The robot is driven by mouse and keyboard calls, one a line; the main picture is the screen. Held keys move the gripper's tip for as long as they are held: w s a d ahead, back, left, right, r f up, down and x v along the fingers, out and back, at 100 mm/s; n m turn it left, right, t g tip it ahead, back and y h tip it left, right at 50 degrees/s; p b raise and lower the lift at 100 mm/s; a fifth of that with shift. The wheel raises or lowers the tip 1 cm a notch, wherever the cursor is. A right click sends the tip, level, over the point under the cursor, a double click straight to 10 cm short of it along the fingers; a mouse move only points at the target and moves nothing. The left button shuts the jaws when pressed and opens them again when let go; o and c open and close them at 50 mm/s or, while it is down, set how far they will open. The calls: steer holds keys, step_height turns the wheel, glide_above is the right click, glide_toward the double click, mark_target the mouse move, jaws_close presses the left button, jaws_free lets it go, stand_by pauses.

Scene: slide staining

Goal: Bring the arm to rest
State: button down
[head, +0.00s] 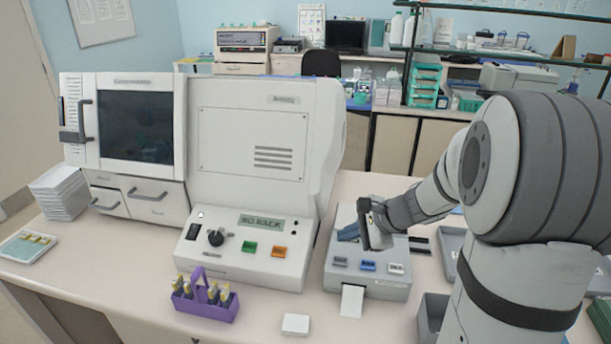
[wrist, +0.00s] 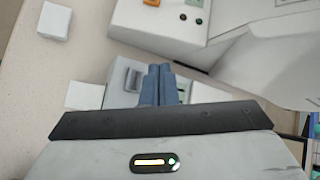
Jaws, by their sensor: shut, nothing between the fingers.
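My arm reaches in from the right in the head view. My gripper (head: 347,233) hangs over the small grey device with blue and grey buttons (head: 370,284). In the wrist view its two blue fingers (wrist: 156,82) lie side by side, shut with nothing between them. The fingers hide part of the small device, so I cannot tell how far above it they are.
The large white machine (head: 266,130) reads NO RACK on its display. A purple rack (head: 205,309) holding several slides stands in front of it. A white block (head: 296,324) lies near the table's front edge. Grey trays (head: 431,316) stand close to my arm.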

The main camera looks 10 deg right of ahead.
steer(key=shift+s+a+r, duration=0.15)
steer(key=shift+s, duration=0.1)
steer(key=s+r+n+g+h, duration=0.1)
steer(key=s+r+n+h, duration=0.1)
steer(key=s+n, duration=0.6)
steer(key=s+a+r+n+g+h, duration=0.1)
steer(key=s+r+n+h, duration=0.1)
steer(key=s+n+h, duration=0.3)
steer(key=s+n, duration=0.3)
steer(key=s, duration=0.4)
steer(key=shift+s+r+b, duration=0.2)
steer(key=shift+s+b, duration=0.1)
steer(key=shift+s, duration=0.05)
